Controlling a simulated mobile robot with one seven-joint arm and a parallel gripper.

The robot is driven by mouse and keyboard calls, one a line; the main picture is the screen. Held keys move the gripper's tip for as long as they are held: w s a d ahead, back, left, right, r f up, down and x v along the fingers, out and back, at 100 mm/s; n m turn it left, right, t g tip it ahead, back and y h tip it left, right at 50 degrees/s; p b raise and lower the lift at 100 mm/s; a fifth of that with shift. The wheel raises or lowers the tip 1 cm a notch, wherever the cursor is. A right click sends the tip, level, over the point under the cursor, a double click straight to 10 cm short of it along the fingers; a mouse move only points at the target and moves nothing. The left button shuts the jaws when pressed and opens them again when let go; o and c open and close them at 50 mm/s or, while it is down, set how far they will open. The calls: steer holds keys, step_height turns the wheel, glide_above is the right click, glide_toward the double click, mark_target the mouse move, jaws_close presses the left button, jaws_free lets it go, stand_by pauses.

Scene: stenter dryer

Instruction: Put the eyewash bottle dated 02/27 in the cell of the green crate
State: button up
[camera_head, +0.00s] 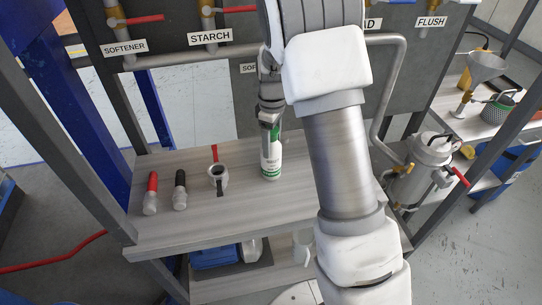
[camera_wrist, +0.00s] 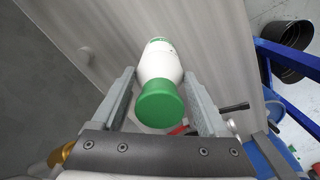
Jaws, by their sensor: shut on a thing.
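A white bottle with a green cap and green label bands (camera_head: 271,160) is upright at the grey wooden shelf (camera_head: 240,215). It also shows from above in the wrist view (camera_wrist: 159,62). My gripper (camera_head: 270,122) comes down over its top, and in the wrist view its two fingers (camera_wrist: 160,76) are shut on the bottle from both sides. The date on the label is not readable. I cannot tell whether the base touches the shelf. I see no green crate in either view.
Pipes and a grey panel stand behind. A metal filter housing (camera_head: 428,165) stands to the right. The shelf front is clear.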

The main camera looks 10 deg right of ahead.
jaws_close()
steer(key=shift+r, duration=0.15)
